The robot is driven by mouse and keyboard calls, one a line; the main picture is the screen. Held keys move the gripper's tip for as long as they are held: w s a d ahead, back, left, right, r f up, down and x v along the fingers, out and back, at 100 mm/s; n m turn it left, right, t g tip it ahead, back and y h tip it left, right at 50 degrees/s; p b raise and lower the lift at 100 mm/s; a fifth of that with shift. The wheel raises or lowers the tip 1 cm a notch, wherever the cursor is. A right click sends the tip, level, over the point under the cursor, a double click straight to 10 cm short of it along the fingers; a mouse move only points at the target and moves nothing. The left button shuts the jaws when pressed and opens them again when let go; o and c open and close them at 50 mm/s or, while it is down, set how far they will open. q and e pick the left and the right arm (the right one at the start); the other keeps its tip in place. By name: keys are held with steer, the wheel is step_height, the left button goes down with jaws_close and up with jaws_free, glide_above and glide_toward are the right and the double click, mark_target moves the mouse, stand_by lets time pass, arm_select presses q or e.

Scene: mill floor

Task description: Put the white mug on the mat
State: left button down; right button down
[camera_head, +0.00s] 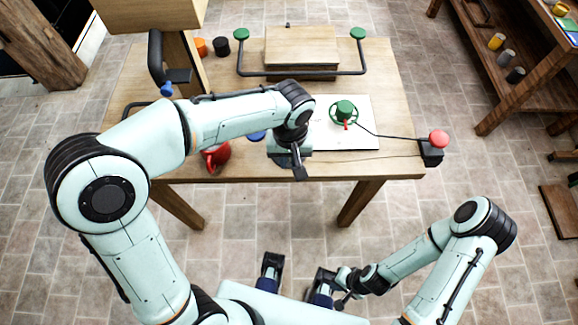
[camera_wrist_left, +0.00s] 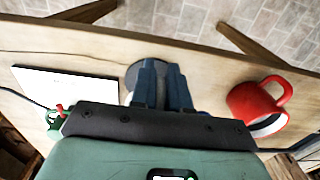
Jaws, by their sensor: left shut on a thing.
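My left gripper (camera_head: 292,165) is low over the table's near edge, pointing down. In the left wrist view its fingers (camera_wrist_left: 160,88) are closed on a pale thing, seemingly the white mug, which they and the wrist mostly hide. A dark grey round mat (camera_wrist_left: 131,76) lies under and beside the fingers; its edge also shows in the head view (camera_head: 280,160). I cannot tell whether the mug touches it. My right gripper (camera_head: 343,298) is low at the bottom, away from the table; its jaws are too small to read.
A red mug (camera_head: 217,158) stands left of my left gripper. A red button on a black box (camera_head: 432,150) sits at the right edge. A wooden block (camera_head: 300,47) stands behind.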

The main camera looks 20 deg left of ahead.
arm_select(q)
steer(key=shift+f, duration=2.35)
steer(key=shift+b, duration=0.3)
steer(key=shift+f, duration=0.1)
steer(key=c, duration=1.1)
jaws_free()
steer(key=shift+r, duration=0.25)
step_height(320, 180, up, 12)
steer(key=shift+d+f+p, duration=0.1)
steer(key=shift+d+p, duration=0.05)
steer(key=shift+p, duration=0.8)
